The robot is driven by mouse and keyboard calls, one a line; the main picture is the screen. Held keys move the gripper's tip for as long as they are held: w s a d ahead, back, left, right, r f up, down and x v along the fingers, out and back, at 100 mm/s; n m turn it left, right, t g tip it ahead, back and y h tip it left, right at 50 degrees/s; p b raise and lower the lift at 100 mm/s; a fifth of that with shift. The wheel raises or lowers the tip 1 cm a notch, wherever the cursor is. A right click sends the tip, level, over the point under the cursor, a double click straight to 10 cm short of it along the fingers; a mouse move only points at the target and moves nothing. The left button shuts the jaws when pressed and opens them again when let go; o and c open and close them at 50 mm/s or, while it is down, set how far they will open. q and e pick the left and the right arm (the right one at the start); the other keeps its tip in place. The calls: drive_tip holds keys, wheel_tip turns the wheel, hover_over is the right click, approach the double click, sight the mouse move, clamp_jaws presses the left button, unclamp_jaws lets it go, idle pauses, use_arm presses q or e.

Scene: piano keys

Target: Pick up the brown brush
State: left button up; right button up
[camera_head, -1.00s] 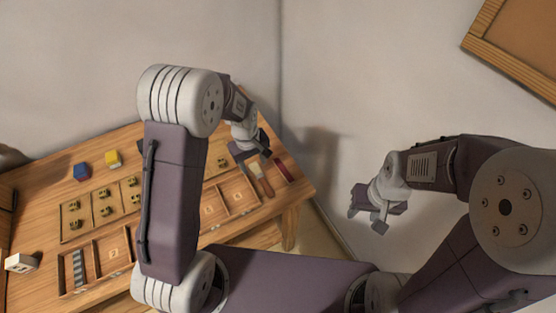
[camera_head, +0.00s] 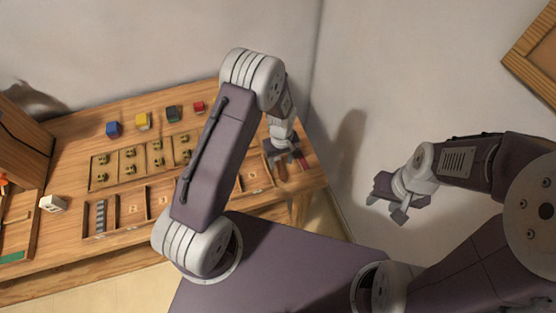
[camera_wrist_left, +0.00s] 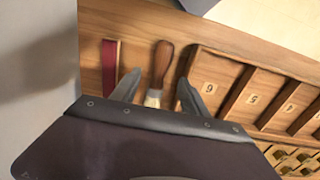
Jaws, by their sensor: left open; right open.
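The brown brush (camera_wrist_left: 161,66) lies on the wooden table near its right end, with a brown handle and pale bristles. In the left wrist view it sits between the two spread fingers of my left gripper (camera_wrist_left: 157,92), which is open with nothing held. In the head view the left gripper (camera_head: 290,158) is over the right end of the table, and the brush (camera_head: 281,172) shows only partly below it. I cannot tell how high the fingers are above the table. My right gripper (camera_head: 398,208) is open and empty, away from the table at the right.
A dark red strip (camera_wrist_left: 110,66) lies left of the brush in the wrist view. A numbered wooden tray (camera_wrist_left: 222,82) is close on the other side. Coloured blocks, including a blue one (camera_head: 114,129), stand at the back. A white block (camera_head: 53,203) is at the left.

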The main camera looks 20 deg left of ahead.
sight(281, 168)
use_arm(q)
drive_tip(key=f, duration=0.4)
drive_tip(key=shift+s+p, duration=0.2)
drive_tip(key=shift+p, duration=0.1)
drive_tip(key=shift+w+d+f, duration=0.1)
drive_tip(key=shift+w+f, duration=0.05)
drive_tip(key=shift+w, duration=0.05)
drive_tip(key=shift+s, duration=0.1)
clamp_jaws()
drive_tip(key=shift+r, duration=0.4)
drive_tip(key=r, duration=0.2)
drive_tip(key=s+r+b, duration=0.1)
drive_tip(key=r, duration=0.1)
drive_tip(key=shift+d, duration=0.35)
drive_tip(key=s+d+r+b, duration=0.1)
drive_tip(key=s+d+r, duration=0.4)
drive_tip(key=s, duration=0.3)
drive_tip(key=shift+s+d+r, duration=0.35)
drive_tip(key=shift+d+r, duration=0.05)
drive_tip(key=shift+r, duration=0.15)
